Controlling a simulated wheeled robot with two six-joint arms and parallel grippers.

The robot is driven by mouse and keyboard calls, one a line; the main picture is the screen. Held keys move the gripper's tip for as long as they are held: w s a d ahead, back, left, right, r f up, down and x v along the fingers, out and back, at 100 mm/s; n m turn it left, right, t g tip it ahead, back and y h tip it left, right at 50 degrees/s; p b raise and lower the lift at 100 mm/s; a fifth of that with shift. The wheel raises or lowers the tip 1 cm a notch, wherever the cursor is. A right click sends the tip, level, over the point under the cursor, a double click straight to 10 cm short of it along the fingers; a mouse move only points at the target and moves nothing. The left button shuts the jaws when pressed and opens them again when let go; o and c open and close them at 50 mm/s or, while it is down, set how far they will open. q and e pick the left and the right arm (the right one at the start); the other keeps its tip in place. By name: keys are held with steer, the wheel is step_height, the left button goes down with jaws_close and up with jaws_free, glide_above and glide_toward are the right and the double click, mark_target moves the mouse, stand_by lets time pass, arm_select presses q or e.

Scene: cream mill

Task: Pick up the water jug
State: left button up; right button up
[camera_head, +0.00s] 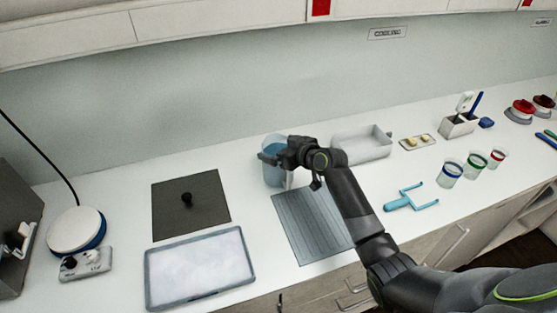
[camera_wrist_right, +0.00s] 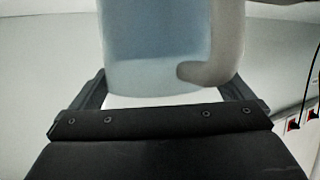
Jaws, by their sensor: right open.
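The water jug (camera_head: 273,172) is a clear, bluish jug standing upright on the counter near the wall. It also fills the upper middle of the right wrist view (camera_wrist_right: 155,50), with its pale handle (camera_wrist_right: 228,50) on the right side. My right gripper (camera_head: 268,156) reaches in from the right at the jug's upper part and hides some of it. In the wrist view its open fingers (camera_wrist_right: 165,90) lie to either side of the jug. I cannot tell whether they touch it. My left gripper is not in view.
A grey ribbed mat (camera_head: 312,228) lies in front of the jug. A white bin (camera_head: 362,147) stands to the right. A dark mat with a black knob (camera_head: 190,205) and a pale tray (camera_head: 200,268) are left. A blue forked tool (camera_head: 410,199) and cups (camera_head: 450,173) lie further right.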

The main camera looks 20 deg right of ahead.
steer(key=shift+w+a+f, duration=0.15)
steer(key=shift+w+f, duration=0.05)
steer(key=shift+w, duration=0.2)
steer(key=c, duration=1.7)
steer(key=shift+r, duration=0.25)
